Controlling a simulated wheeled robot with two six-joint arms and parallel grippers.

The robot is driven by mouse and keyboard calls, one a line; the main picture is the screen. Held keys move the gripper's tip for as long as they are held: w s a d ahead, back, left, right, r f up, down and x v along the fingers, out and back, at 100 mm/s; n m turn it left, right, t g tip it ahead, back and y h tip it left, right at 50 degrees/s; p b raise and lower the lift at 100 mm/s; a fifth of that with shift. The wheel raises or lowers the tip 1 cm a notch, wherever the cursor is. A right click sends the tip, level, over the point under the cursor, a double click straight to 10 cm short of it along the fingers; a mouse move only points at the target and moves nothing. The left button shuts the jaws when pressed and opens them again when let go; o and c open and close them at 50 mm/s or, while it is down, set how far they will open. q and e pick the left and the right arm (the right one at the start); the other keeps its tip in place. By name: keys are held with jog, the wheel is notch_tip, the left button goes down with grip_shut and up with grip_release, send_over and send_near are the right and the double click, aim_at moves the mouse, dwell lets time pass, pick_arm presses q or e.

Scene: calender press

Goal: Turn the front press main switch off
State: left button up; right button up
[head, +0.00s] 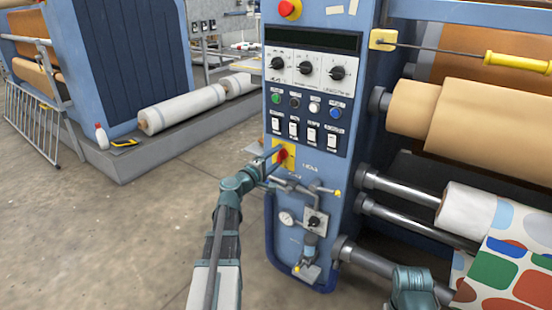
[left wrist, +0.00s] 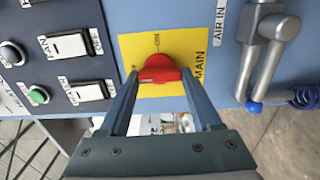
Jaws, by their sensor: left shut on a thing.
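The main switch is a red knob (head: 283,156) on a yellow plate (head: 276,146) low on the front press's blue control panel. In the left wrist view the red knob (left wrist: 157,69) sits between my two fingers, on the yellow plate (left wrist: 135,46) marked MAIN. An ON mark shows above the knob there. My left gripper (head: 280,158) is at the panel with its fingertips shut on the knob's sides; the left wrist view also shows the gripper (left wrist: 162,76). The knob's exact pointing is hard to read. My right gripper is not in view; only part of my right arm shows at the bottom right.
White rocker switches (head: 294,129) and coloured buttons sit above the main switch. A gauge (head: 287,218), a valve and a blue tube (head: 270,245) are below it. Rollers (head: 400,187) and patterned material (head: 510,262) are at the right. Floor at the left is open.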

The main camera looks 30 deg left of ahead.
pick_arm(q)
jog(key=o, duration=1.4)
jog(key=shift+s, duration=0.1)
jog(key=s, duration=0.9)
jog(key=s+a, duration=0.1)
jog(key=s, duration=0.3)
jog(key=shift+s, duration=0.35)
